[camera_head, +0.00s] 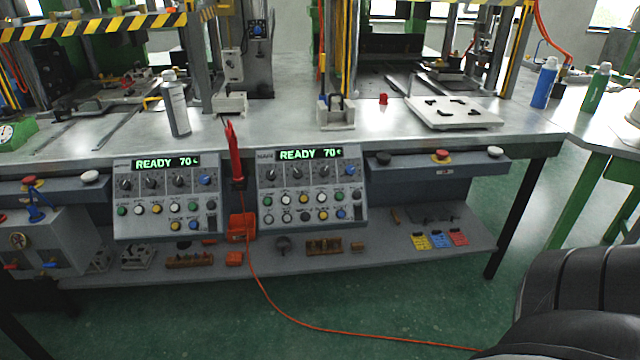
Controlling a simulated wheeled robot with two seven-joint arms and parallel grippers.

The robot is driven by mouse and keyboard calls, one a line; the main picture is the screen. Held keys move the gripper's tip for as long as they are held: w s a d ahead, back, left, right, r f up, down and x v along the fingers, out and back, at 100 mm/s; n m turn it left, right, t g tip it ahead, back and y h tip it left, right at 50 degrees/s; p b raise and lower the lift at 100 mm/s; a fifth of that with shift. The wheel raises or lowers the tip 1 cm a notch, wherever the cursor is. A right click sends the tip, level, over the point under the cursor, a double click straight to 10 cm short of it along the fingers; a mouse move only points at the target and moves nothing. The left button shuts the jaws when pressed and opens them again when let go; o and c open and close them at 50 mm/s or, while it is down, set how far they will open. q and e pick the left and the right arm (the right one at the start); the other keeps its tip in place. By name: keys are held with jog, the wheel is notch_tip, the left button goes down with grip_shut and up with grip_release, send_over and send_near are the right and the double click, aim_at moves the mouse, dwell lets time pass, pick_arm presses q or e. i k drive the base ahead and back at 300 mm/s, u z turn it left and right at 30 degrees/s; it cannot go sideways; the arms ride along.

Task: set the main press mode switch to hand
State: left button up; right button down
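Two sloped grey control panels hang on the front of the metal workbench. The right panel (312,190) has small lettering at its upper left that looks like "MAIN", and its display (309,154) reads READY 70. It has a row of black rotary knobs (304,172) and a blue knob (350,169), above rows of coloured buttons. The left panel (166,200) has a similar layout and also reads READY 70. The knob labels and pointer positions are too small to read, so I cannot tell which knob is the mode switch. Neither of my grippers is in view.
A red hot-tool-like wand (233,155) on an orange cord stands between the panels. A red emergency button (441,155) sits on the right front box. A spray can (175,105) and a white plate (454,112) are on the bench. The green floor in front is mostly clear.

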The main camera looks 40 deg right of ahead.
aim_at(358, 209)
jog(key=z, duration=0.55)
jog(key=i, duration=1.35)
jog(key=z, duration=0.8)
